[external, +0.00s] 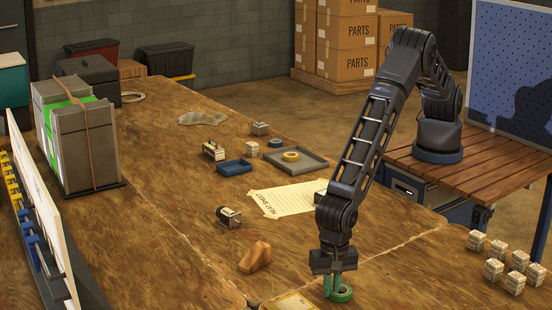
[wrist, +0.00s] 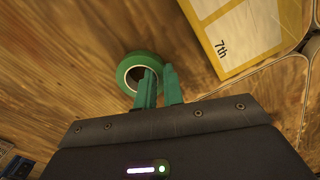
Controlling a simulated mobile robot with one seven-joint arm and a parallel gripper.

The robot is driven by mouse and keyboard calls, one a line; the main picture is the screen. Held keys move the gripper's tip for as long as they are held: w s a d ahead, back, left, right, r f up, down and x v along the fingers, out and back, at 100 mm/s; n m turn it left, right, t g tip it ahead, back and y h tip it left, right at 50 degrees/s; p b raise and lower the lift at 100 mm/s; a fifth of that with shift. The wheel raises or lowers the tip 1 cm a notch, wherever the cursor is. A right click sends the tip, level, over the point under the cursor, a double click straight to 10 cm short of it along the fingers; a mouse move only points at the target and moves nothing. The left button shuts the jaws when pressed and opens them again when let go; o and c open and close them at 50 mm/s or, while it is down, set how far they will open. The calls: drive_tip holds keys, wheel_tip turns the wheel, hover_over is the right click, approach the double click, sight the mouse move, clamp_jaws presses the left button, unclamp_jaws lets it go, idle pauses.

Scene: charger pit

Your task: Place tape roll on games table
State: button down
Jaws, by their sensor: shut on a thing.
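A green tape roll (external: 342,295) lies flat at the near edge of the external view, on or just above the wooden table (external: 190,240). It also shows in the wrist view (wrist: 133,62), with a pale inner ring. My gripper (external: 333,284) points down with green fingers. In the wrist view my gripper (wrist: 159,80) is shut on the roll's wall, one finger in the hole and one outside. The fingers hide part of the roll. I cannot tell which surface is the games table.
A yellow-edged item marked "7th" (wrist: 230,30) lies close to the roll. A brown wedge (external: 255,257), a dark cylinder (external: 229,216), a paper sheet (external: 290,199) and a grey tray (external: 296,160) with a yellow roll are farther back. Several small boxes (external: 494,270) stand right.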

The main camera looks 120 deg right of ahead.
drive_tip(key=shift+f, duration=0.1)
drive_tip(key=c, duration=1.5)
unclamp_jaws()
